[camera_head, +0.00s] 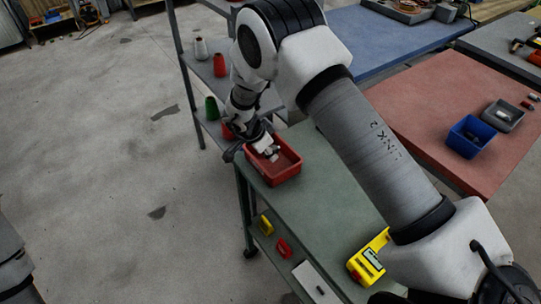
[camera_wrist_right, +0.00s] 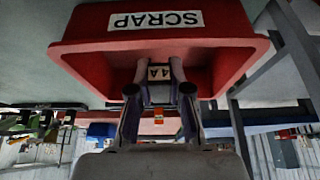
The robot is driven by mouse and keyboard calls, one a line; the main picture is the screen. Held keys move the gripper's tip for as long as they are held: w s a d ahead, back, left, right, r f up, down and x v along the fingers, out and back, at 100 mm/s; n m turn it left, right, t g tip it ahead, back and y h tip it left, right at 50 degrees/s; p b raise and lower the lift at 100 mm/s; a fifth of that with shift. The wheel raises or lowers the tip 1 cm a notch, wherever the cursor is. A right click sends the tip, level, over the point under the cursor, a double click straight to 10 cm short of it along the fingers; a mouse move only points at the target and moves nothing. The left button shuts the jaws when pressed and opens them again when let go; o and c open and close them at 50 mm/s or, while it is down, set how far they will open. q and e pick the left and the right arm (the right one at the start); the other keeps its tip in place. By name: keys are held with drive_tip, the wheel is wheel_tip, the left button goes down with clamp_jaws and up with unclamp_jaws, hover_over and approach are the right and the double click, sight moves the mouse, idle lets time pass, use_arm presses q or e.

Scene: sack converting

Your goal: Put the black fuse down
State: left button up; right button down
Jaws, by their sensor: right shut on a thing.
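My right gripper (camera_head: 271,154) is over the open top of a red bin (camera_head: 282,177) on the green table. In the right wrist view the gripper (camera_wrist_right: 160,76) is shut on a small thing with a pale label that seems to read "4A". I take this as the black fuse (camera_wrist_right: 160,72); the fingers hide its ends, and little of its body colour shows. The bin (camera_wrist_right: 95,48) fills the upper part of that view and bears a SCRAP label. I cannot tell whether the fuse touches the bin. My left gripper is not in view.
A yellow device with a display (camera_head: 368,258) stands at the table's near edge. A shelf rack (camera_head: 205,66) with red, white and green cones is behind the bin. A blue bin (camera_head: 468,138) and a grey tray (camera_head: 503,115) stand on the red table. The green tabletop (camera_head: 300,205) beside the bin is clear.

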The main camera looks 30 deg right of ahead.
sight(271, 165)
drive_tip(key=shift+x, duration=1.2)
drive_tip(key=shift+a, duration=0.3)
drive_tip(key=shift+s+a+f, duration=0.1)
drive_tip(key=shift+f, duration=0.1)
drive_tip(key=shift+f, duration=0.15)
drive_tip(key=shift+s+f, duration=0.2)
drive_tip(key=shift+f, duration=0.05)
drive_tip(key=c, duration=1.1)
unclamp_jaws()
drive_tip(key=shift+f, duration=0.15)
